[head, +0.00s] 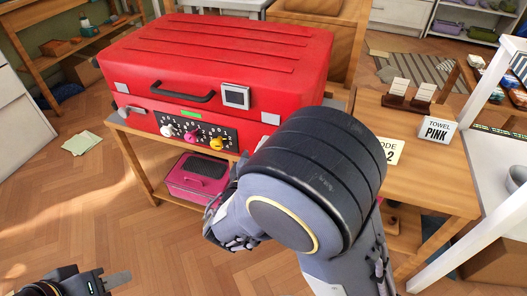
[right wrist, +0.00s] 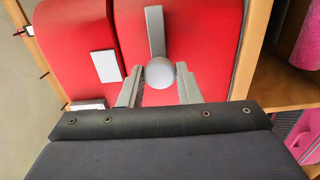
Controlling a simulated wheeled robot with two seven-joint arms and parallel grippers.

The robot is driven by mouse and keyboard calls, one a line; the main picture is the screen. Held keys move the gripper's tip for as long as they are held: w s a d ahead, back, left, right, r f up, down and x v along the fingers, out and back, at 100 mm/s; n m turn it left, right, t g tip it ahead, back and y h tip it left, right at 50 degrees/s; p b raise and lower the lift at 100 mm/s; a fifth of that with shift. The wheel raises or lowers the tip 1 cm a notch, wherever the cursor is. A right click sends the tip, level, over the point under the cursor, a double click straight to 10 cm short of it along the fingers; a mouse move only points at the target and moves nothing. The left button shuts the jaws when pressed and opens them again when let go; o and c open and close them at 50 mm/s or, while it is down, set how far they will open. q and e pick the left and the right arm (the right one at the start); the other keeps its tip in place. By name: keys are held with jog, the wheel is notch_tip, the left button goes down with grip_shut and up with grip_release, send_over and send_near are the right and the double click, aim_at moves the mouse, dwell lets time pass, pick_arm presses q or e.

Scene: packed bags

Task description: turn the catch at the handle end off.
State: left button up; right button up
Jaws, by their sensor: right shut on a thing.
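A red case (head: 215,60) lies shut on a wooden bench, with a dark handle (head: 182,95) and a row of knobs on its front. A grey lever catch (head: 130,109) sits at the front's left end. In the right wrist view, a grey lever (right wrist: 155,30) with a round knob (right wrist: 160,75) is on the red case. My right gripper (right wrist: 159,88) is shut on this knob, one finger on each side. In the head view my right arm hides its fingertips. My left gripper (head: 112,282) is at the bottom left, away from the case, partly cut off by the frame.
A pink case (head: 195,177) lies on the shelf under the bench. A wooden table (head: 440,165) at the right holds a TOWEL PINK sign (head: 436,129) and a card stand (head: 408,98). Paper (head: 82,143) lies on the floor. The floor at the left is mostly clear.

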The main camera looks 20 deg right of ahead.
jog(key=o, duration=0.9)
jog(key=shift+o, duration=0.2)
jog(key=p+v, duration=0.1)
jog(key=v, duration=0.7)
jog(key=shift+w, duration=0.15)
